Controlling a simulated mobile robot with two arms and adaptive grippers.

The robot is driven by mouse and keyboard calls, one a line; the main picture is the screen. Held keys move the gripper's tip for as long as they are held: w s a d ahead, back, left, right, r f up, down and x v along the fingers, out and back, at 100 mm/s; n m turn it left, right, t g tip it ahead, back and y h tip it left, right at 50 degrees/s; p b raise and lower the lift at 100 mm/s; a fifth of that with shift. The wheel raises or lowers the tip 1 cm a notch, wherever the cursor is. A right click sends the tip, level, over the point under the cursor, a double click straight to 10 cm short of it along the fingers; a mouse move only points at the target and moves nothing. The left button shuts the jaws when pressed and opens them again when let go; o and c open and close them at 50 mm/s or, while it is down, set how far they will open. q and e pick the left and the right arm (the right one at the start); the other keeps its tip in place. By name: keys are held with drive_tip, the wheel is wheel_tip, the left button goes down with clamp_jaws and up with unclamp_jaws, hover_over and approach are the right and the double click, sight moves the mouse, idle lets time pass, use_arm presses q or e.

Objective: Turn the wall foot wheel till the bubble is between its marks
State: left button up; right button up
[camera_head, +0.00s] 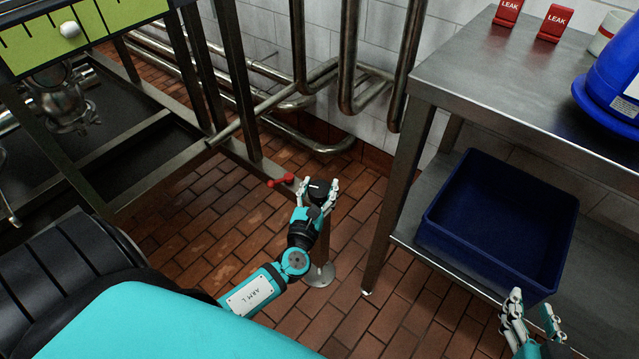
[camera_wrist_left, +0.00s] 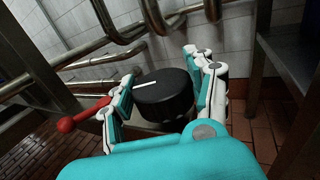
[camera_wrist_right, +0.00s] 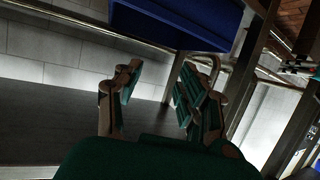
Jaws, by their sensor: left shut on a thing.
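The foot wheel is a black round knob with a white line on top (camera_head: 319,186), on a post with a round base plate on the tiled floor. It also shows in the left wrist view (camera_wrist_left: 164,98). My left gripper (camera_head: 318,190) has its fingers on both sides of the knob and is shut on it. The level gauge (camera_head: 125,12), yellow-green with black marks, is cut off at the top left. Its white bubble (camera_head: 70,29) sits near the marks; which pair counts is unclear. My right gripper (camera_head: 532,302) is open and empty at the lower right.
A red-handled lever (camera_head: 281,181) lies just left of the knob. Metal pipes (camera_head: 348,70) run along the wall behind. A steel table (camera_head: 470,75) stands right, with a blue crate (camera_head: 500,262) on its lower shelf, close to my right gripper.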

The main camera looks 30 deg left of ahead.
use_arm(q)
drive_tip(key=n+g+y, duration=0.1)
drive_tip(key=n+y, duration=0.1)
drive_tip(key=y, duration=0.1)
drive_tip(key=shift+d+n+g+p, duration=0.1)
drive_tip(key=shift+n+g+p, duration=0.2)
drive_tip(key=shift+p, duration=0.1)
drive_tip(key=shift+n+g+y, duration=0.3)
drive_tip(key=shift+n+y, duration=0.1)
drive_tip(key=shift+y, duration=0.3)
drive_tip(key=shift+n+g+y, duration=0.3)
drive_tip(key=shift+g+y, duration=0.1)
drive_tip(key=shift+y, duration=0.1)
drive_tip(key=n+g+y, duration=0.2)
drive_tip(key=shift+y, duration=0.3)
drive_tip(key=shift+n+g+y+b, duration=0.45)
drive_tip(key=shift+n+g+y, duration=0.3)
drive_tip(key=shift+g, duration=0.45)
use_arm(e)
drive_tip(key=shift+s+d+f+g, duration=0.2)
drive_tip(key=shift+s+f+g, duration=0.15)
drive_tip(key=shift+f, duration=0.3)
use_arm(q)
drive_tip(key=o, duration=1.2)
drive_tip(key=shift+c, duration=0.2)
use_arm(e)
drive_tip(key=shift+r, duration=0.1)
